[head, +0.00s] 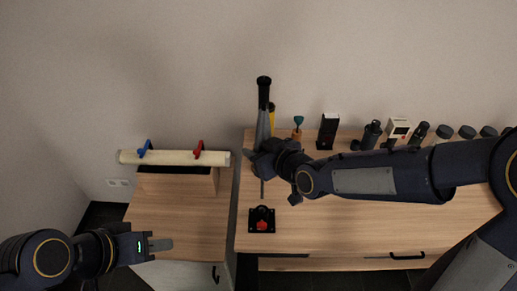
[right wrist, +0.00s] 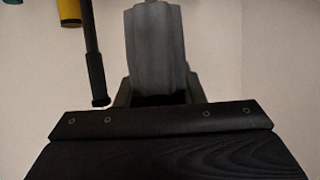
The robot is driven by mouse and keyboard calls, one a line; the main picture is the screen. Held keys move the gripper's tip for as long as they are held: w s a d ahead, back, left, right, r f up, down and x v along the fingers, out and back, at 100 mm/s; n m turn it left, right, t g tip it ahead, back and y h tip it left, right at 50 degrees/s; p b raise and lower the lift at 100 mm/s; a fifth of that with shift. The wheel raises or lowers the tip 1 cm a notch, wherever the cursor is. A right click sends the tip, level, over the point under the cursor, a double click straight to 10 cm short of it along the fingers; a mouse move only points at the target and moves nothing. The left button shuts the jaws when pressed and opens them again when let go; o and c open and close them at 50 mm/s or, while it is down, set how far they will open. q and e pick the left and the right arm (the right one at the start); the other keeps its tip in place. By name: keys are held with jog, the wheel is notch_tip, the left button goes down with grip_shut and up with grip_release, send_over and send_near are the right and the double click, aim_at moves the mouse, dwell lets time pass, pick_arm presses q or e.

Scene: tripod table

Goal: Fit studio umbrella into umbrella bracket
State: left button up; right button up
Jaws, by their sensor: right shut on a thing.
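The studio umbrella (head: 263,128) is grey, folded and roughly upright, with a black upper end and a thin shaft below. My right gripper (head: 262,165) is shut on it; in the right wrist view its grey body (right wrist: 155,50) rises from between the fingers of that gripper (right wrist: 158,97). The umbrella bracket (head: 255,227), a small black piece with a red knob, sits near the desk's front left edge. The shaft's lower tip shows just above it in the head view, apart from it. My left gripper (head: 158,244) is at the lower left, apart from both; its finger gap is unclear.
The wooden desk (head: 340,225) has several items along its back, including a black box (head: 327,131), a white box (head: 398,128) and dark cylinders. A lower cabinet (head: 175,220) at left has a pale roll (head: 170,157) with blue and red clamps. The desk's front middle is clear.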

jog(key=shift+f+b, duration=0.2)
jog(key=shift+b, duration=0.25)
jog(key=b, duration=0.6)
send_over(263, 184)
jog(key=w+a, duration=0.1)
jog(key=w, duration=0.1)
notch_tip(263, 184, down, 5)
jog(key=shift+a+f, duration=0.15)
jog(key=shift+f, duration=0.05)
jog(key=shift+b, duration=0.7)
dwell(0.9)
notch_tip(263, 184, down, 7)
jog(key=b, duration=0.7)
jog(key=shift+r, duration=0.2)
dwell(1.8)
jog(key=o, duration=1.1)
jog(key=shift+s, duration=0.1)
jog(key=shift+v, duration=3.9)
